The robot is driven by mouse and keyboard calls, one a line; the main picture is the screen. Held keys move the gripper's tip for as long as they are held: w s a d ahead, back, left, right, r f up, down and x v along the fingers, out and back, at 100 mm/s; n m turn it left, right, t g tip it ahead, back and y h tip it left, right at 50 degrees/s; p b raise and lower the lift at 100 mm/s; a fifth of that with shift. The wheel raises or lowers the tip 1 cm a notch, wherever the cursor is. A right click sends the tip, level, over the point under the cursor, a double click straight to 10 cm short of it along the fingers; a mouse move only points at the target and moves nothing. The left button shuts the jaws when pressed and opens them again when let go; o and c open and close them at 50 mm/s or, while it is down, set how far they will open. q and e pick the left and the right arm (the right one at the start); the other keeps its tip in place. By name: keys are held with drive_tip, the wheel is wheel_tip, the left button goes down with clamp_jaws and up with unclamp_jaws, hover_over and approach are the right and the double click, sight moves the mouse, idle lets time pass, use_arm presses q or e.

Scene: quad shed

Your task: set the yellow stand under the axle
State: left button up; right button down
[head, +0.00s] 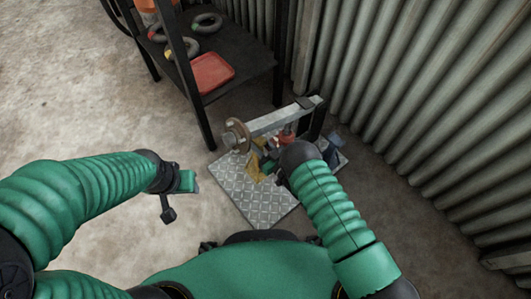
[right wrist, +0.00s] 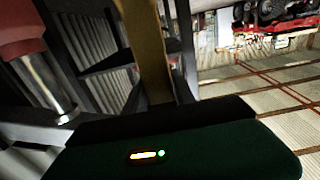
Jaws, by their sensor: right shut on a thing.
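The grey axle beam (head: 283,120) with a round hub (head: 237,135) at its left end runs above the metal tread plate. The yellow stand (head: 256,171) is at the plate below the beam, partly hidden by my right arm. My right gripper (head: 271,164) is shut on the stand. In the right wrist view a yellow-brown post of the stand (right wrist: 149,50) rises from the gripper. I cannot tell whether the stand touches the plate or the axle. My left gripper (head: 179,192) is off the plate's left side; its jaw opening is unclear.
The tread plate (head: 262,206) lies on the concrete floor. A red jack (head: 287,137) stands beneath the beam; its red body and shiny rod (right wrist: 55,95) are close in the right wrist view. A black shelf (head: 240,62) with a red tray (head: 211,73) stands behind. A corrugated wall (head: 420,90) bounds the right.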

wheel_tip(320, 180, down, 3)
drive_tip(key=b, duration=0.3)
drive_tip(key=shift+w+a, duration=0.1)
drive_tip(key=shift+w, duration=0.05)
drive_tip(key=c, duration=1)
unclamp_jaws()
drive_tip(key=shift+f, duration=0.2)
drive_tip(key=shift+c, duration=0.2)
drive_tip(key=p+v, duration=0.6)
drive_tip(key=v, duration=0.6)
drive_tip(key=shift+p, duration=0.35)
